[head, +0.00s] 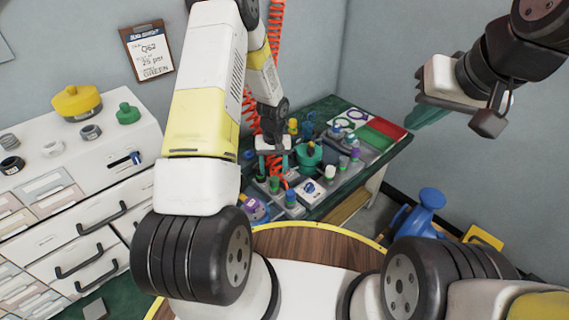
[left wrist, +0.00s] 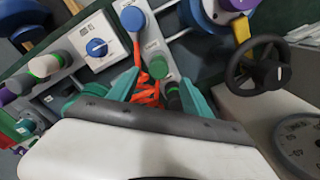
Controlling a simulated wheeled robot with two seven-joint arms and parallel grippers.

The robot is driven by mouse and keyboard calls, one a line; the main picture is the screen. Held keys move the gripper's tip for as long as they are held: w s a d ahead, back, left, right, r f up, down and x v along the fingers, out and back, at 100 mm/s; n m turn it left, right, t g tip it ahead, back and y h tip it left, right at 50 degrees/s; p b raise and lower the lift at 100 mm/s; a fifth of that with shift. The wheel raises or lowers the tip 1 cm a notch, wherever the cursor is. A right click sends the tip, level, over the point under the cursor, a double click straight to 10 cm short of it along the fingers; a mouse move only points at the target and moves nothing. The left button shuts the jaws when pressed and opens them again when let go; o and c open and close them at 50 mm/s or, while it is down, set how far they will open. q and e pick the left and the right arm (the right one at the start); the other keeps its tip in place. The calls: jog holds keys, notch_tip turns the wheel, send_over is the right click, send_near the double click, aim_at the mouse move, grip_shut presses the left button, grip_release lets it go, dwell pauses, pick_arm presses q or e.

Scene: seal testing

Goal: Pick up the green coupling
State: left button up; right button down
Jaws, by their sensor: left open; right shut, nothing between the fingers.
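My left gripper (head: 273,166) is open over the bench, its teal fingers pointing down. In the left wrist view the fingers (left wrist: 157,80) stand apart on either side of a green round-topped piece (left wrist: 158,67) on a grey block. A dark piece (left wrist: 173,95) with some green is close to the right finger. I cannot tell which of these is the green coupling. A larger green fitting (head: 308,154) stands to the right of the gripper in the head view. My right gripper (head: 430,114) is shut and empty, high at the upper right.
The green bench (head: 340,185) is crowded with coloured caps and grey blocks. A white box with a blue knob (left wrist: 97,47) and a black handwheel (left wrist: 258,72) are near the left gripper. Orange coiled hose (head: 275,30) hangs behind it. A drawer cabinet (head: 125,185) stands left.

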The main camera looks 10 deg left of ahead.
aim_at(275, 178)
pick_arm(q)
notch_tip(275, 178, down, 6)
jog(key=shift+d, duration=0.15)
grip_shut()
dwell(0.3)
